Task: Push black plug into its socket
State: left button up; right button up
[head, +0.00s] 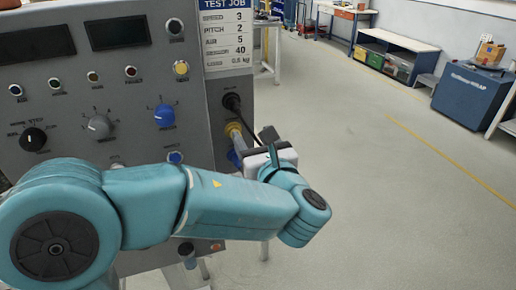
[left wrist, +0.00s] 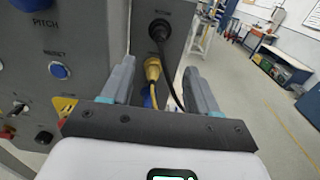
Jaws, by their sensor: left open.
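The black plug (head: 232,102) is at the upper part of the console's right side, with a black cable curving down from it. It also shows in the left wrist view (left wrist: 159,31), above the space between my fingers. It hides its socket, so I cannot tell how deep it sits. My left gripper (head: 263,142) is beside the console's side, lower than the black plug; in the left wrist view its two fingers (left wrist: 160,88) are apart. A yellow plug (left wrist: 153,70) shows beyond and between them, and I cannot tell whether they touch it. My right gripper is not in view.
The grey console (head: 135,75) with knobs, lamps and a test job card (head: 228,35) fills the left. The black cable passes close to my fingers. The floor (head: 380,190) to the right is clear.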

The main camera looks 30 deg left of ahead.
pick_arm(q)
jog(key=shift+v, duration=1.15)
